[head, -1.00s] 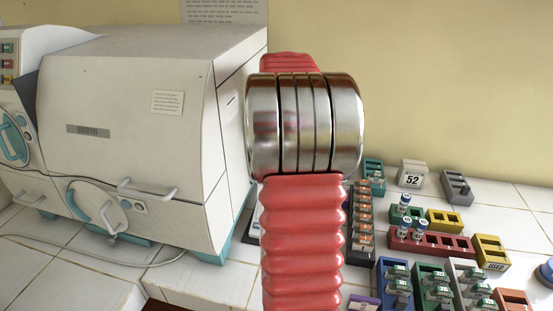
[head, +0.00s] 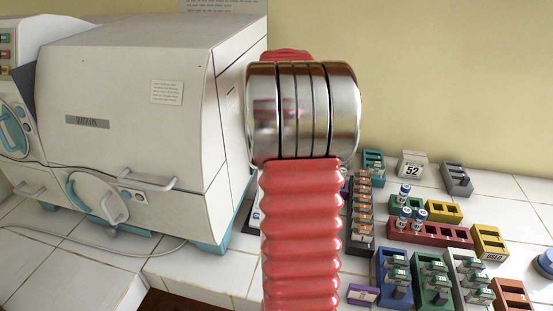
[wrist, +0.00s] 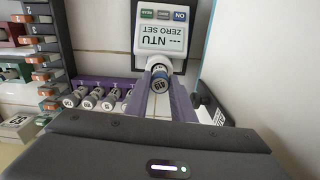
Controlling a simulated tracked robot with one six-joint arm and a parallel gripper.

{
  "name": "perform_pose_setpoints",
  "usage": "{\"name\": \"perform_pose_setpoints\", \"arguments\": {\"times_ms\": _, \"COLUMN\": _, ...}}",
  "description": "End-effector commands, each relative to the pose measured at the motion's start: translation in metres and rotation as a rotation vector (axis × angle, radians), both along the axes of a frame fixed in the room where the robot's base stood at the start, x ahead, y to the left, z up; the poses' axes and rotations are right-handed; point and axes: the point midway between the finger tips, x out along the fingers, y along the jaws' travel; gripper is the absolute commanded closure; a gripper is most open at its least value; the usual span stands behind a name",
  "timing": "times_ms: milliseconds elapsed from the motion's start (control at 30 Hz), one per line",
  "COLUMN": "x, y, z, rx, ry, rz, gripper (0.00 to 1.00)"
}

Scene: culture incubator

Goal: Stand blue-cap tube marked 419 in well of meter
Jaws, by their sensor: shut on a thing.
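In the wrist view, my gripper (wrist: 161,88) is shut on a tube (wrist: 160,78) with a blue cap. Its number is small and I cannot read it surely. The white meter (wrist: 138,35) lies just beyond the tube, with a screen reading "NTU ZERO SET" upside down in this view. The tube overlaps the meter's near part, and I cannot tell whether it is in the well or above it. In the head view, my arm hides the gripper and the tube; only a sliver of the meter (head: 255,218) shows left of the arm.
In the wrist view, a purple rack (wrist: 72,84) with several tubes stands close on the left. A dark rack with orange-labelled items (wrist: 40,60) is beyond it. In the head view, the large incubator (head: 140,95) fills the left; several coloured racks, one red (head: 450,235), crowd the right.

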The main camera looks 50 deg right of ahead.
Motion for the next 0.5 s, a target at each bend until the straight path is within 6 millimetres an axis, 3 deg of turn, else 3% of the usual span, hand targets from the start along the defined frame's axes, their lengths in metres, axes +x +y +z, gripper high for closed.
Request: {"name": "perform_pose_setpoints", "arguments": {"times_ms": 500, "x": 0.0, "y": 0.0, "z": -0.019, "rx": 0.002, "ry": 0.001, "rz": 0.0, "gripper": 1.0}}
